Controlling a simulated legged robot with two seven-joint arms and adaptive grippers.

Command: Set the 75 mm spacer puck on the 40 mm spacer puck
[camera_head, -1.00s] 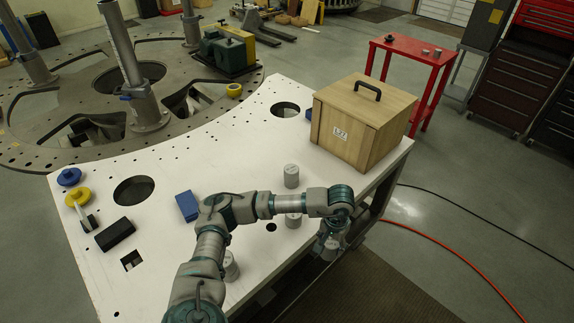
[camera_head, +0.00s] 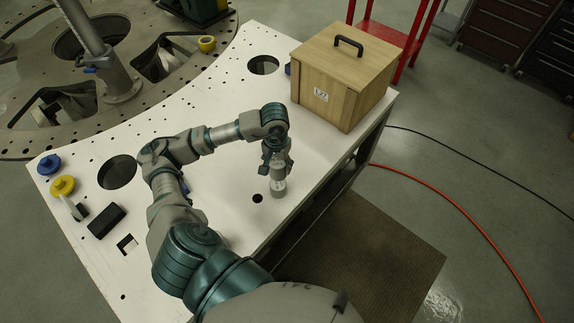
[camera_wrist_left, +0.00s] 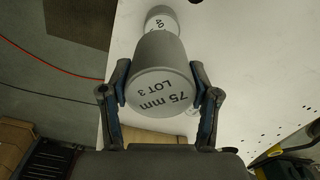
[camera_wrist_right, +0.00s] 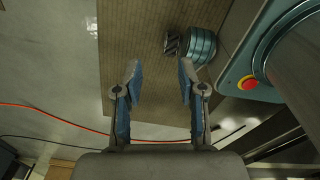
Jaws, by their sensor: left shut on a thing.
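The 75 mm spacer puck (camera_wrist_left: 165,75), a grey cylinder marked "75 mm LOT 3", is between the closed fingers of my left gripper (camera_wrist_left: 162,100). In the head view my left gripper (camera_head: 276,152) points down over the white plate. The 40 mm spacer puck (camera_wrist_left: 160,18) shows past the far end of the held puck, its label partly covered. In the head view the 40 mm puck (camera_head: 278,189) stands on the plate just below the held one. I cannot tell whether the two touch. My right gripper (camera_wrist_right: 158,85) is open and empty above the brown mat.
A wooden box (camera_head: 340,75) with a black handle stands on the white plate (camera_head: 225,90) at back right. A black block (camera_head: 106,221), a yellow part (camera_head: 62,186) and a blue part (camera_head: 49,164) are at left. The plate has several holes.

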